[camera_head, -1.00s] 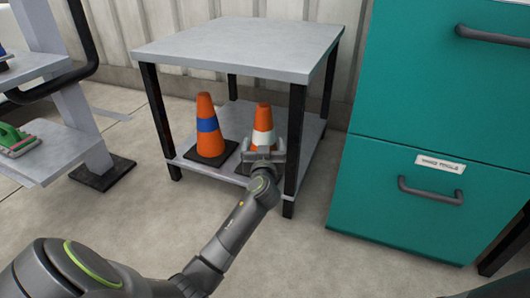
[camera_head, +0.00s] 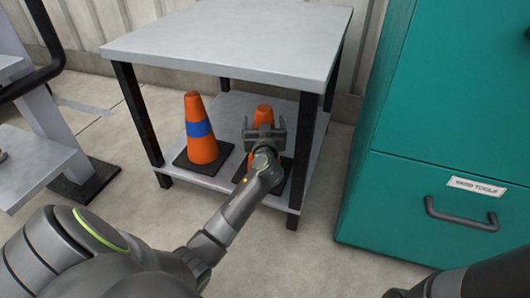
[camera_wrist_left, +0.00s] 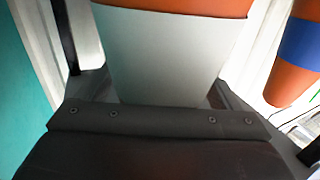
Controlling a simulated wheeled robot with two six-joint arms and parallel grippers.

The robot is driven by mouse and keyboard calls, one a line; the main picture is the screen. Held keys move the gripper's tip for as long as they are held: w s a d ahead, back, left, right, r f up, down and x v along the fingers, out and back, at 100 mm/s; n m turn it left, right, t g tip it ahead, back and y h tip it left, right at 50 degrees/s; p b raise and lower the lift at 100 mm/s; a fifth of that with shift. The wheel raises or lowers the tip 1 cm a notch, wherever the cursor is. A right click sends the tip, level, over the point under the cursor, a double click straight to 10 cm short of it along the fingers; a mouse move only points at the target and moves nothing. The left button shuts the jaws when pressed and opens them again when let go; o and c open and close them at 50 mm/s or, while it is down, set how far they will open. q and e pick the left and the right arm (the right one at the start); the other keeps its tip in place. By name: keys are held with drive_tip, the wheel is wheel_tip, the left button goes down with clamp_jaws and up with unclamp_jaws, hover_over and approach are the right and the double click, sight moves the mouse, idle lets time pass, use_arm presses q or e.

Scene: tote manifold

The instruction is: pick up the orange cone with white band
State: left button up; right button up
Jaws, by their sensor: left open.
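The orange cone with white band (camera_head: 263,114) stands on the lower shelf of the grey table. In the head view my left gripper (camera_head: 264,124) is open in front of it and hides its band; the orange tip shows above and part of the dark base shows below. In the left wrist view the white band (camera_wrist_left: 165,55) fills the middle, very close to the gripper body and upside down. I cannot tell whether the fingers are on both sides of the cone. My right gripper is not in view.
An orange cone with blue band (camera_head: 200,130) stands just left on the same shelf (camera_head: 228,183). The tabletop (camera_head: 235,38) overhangs both cones. Black legs (camera_head: 302,155) stand at the corners. A teal cabinet (camera_head: 450,110) is at the right, a grey rack (camera_head: 40,165) at the left.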

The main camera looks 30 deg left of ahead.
use_arm(q)
drive_tip(key=shift+w, duration=0.1)
drive_tip(key=shift+r, duration=0.1)
drive_tip(key=shift+c, duration=0.8)
drive_tip(key=shift+r, duration=0.1)
drive_tip(key=c, duration=1.6)
